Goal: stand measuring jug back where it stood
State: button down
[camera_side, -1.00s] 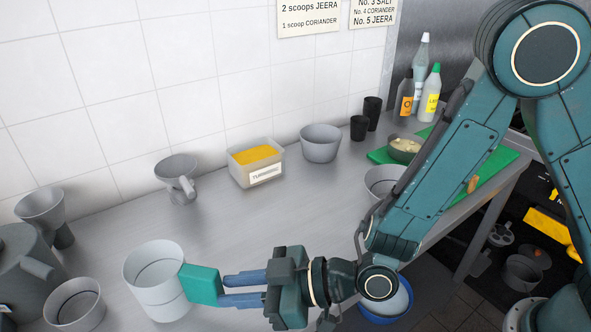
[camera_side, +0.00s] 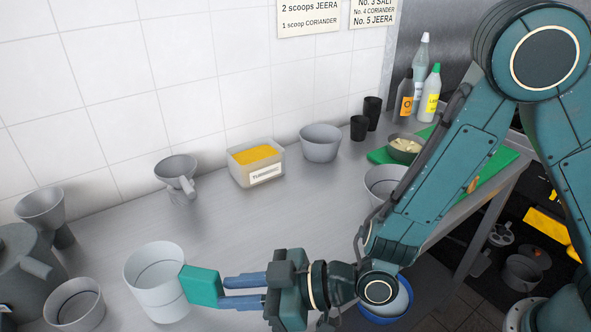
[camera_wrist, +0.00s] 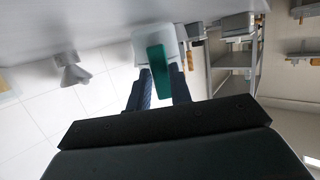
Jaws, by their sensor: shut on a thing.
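The measuring jug (camera_side: 153,284) is a pale grey-white cylinder with a dark line around it and a green block-like handle (camera_side: 203,286). It stands upright at the lower left of the side view. My gripper (camera_side: 226,291) is shut on the green handle, its blue fingers reaching in from the right. In the wrist view the jug (camera_wrist: 147,44) is beyond the fingers, with the green handle between them. I cannot tell whether the jug's base touches the counter.
A grey bowl (camera_side: 75,303) is close to the jug's left, beside a dark grey pot-like vessel (camera_side: 25,262). A grey cup-like vessel (camera_side: 178,170) and a turmeric tub (camera_side: 257,165) are by the wall. The counter (camera_side: 240,225) between tub and gripper is clear.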

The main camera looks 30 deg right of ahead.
jog(key=shift+f, duration=0.4)
grip_release()
dwell(0.4)
dwell(0.4)
jog(key=shift+w+d+r, duration=0.15)
jog(key=shift+d+r, duration=0.05)
jog(key=d+r+m+g+h, duration=0.1)
jog(key=d+r+m+h, duration=0.15)
jog(key=d+r, duration=0.6)
jog(key=d+r+m+h, duration=0.1)
jog(key=d+r+h, duration=0.35)
jog(key=d, duration=0.75)
jog(key=s+d+r+m+g+h, duration=0.1)
jog(key=s+d+r+m+h, duration=0.1)
jog(key=s+d, duration=0.6)
jog(key=s+d+r+m+g+h, duration=0.1)
jog(key=s+d+m, duration=0.3)
jog(key=s+d, duration=0.4)
jog(key=shift+s+d+r+m+g+h, duration=0.35)
jog(key=shift+s+g+h, duration=0.05)
jog(key=shift+s+h, duration=0.4)
